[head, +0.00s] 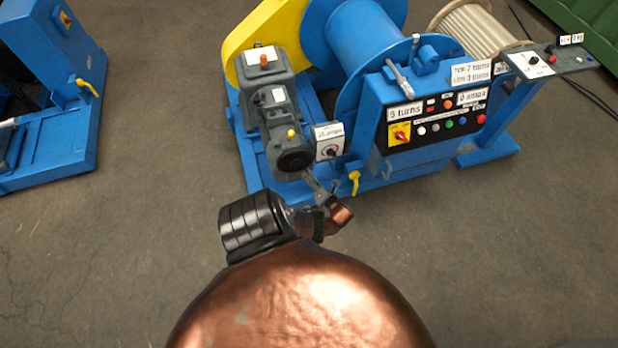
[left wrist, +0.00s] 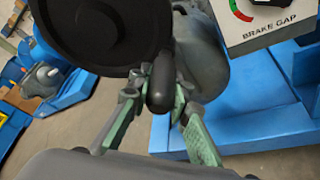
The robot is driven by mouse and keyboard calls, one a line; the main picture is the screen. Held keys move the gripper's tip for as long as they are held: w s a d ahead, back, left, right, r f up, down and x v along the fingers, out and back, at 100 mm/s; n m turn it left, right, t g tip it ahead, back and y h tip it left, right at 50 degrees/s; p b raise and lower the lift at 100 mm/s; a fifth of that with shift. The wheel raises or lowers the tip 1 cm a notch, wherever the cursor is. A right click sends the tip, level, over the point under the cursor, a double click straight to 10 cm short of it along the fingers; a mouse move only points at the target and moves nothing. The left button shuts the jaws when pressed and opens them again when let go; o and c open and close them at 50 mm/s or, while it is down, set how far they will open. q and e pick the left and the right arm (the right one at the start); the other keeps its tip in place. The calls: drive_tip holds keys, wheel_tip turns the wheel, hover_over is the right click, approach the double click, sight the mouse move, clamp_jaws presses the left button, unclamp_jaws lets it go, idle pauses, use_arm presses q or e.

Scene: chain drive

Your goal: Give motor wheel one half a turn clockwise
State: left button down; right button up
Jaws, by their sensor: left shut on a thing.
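The motor wheel is a dark round handwheel (head: 296,160) on the near end of the grey motor (head: 270,110). In the left wrist view the black wheel (left wrist: 105,30) fills the upper left, with a black handle (left wrist: 160,78) standing out at its lower right edge. My left gripper (head: 314,183) reaches up to the wheel's lower right side. In the left wrist view its greenish fingers (left wrist: 157,98) are on both sides of the handle and shut on it. The wheel's top edge is cut off there. My right gripper is out of view.
A white brake gap dial panel (head: 329,141) stands close to the right of the wheel. The blue winch frame (head: 250,165) and a yellow lever (head: 354,181) are nearby. A control panel (head: 437,112) is farther right. Bare floor (head: 480,260) lies in front.

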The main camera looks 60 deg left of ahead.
use_arm(q)
drive_tip(key=shift+s+a+r, duration=0.15)
drive_tip(key=shift+s+a, duration=0.05)
drive_tip(key=shift+s, duration=0.05)
idle(0.7)
drive_tip(key=c, duration=2)
unclamp_jaws()
drive_tip(key=shift+o, duration=1.2)
drive_tip(key=shift+w+d, duration=0.2)
drive_tip(key=shift+d, duration=0.4)
drive_tip(key=v, duration=1.1)
drive_tip(key=shift+c, duration=0.6)
